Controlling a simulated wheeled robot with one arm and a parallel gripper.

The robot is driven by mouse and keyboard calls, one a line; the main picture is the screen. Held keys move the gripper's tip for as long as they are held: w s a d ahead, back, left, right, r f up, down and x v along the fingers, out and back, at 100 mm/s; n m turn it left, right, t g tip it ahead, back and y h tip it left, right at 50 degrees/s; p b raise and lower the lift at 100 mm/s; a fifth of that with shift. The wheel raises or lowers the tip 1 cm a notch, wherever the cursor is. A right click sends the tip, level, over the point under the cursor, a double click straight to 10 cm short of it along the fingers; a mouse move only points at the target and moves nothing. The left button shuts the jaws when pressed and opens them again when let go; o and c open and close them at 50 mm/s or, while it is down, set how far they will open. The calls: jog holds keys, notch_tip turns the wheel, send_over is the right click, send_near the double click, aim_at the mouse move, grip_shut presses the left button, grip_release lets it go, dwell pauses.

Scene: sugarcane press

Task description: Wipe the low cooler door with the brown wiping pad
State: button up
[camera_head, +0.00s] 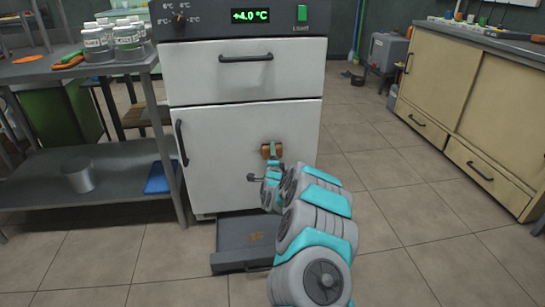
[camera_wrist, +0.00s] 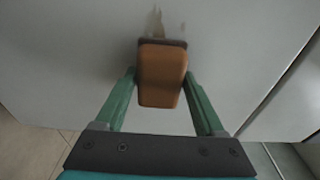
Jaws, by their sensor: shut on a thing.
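The cooler (camera_head: 245,55) has a white low door (camera_head: 225,130) with a black handle at its left edge. The brown wiping pad (camera_head: 271,151) is against the right half of this door. In the wrist view the brown pad (camera_wrist: 162,76) is held between the green fingers of my gripper (camera_wrist: 160,92), and its dark far edge appears to meet the door surface (camera_wrist: 80,45). My gripper (camera_head: 272,165) is shut on the pad.
A grey tray (camera_head: 235,245) lies on the floor below the door. A metal shelf table (camera_head: 110,172) with bottles stands at left. A beige cabinet (camera_head: 455,100) stands at right. Open tiled floor lies between the cooler and the cabinet.

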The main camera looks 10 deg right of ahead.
aim_at(264, 155)
jog(key=shift+w+b, duration=0.3)
jog(key=shift+s+a+b, duration=0.1)
jog(key=shift+a+b, duration=0.65)
jog(key=shift+a, duration=0.75)
jog(key=shift+a+r+b, duration=0.1)
jog(key=shift+a+b, duration=0.75)
jog(key=shift+a, duration=1.25)
jog(key=shift+a+b, duration=0.1)
jog(key=shift+b, duration=0.4)
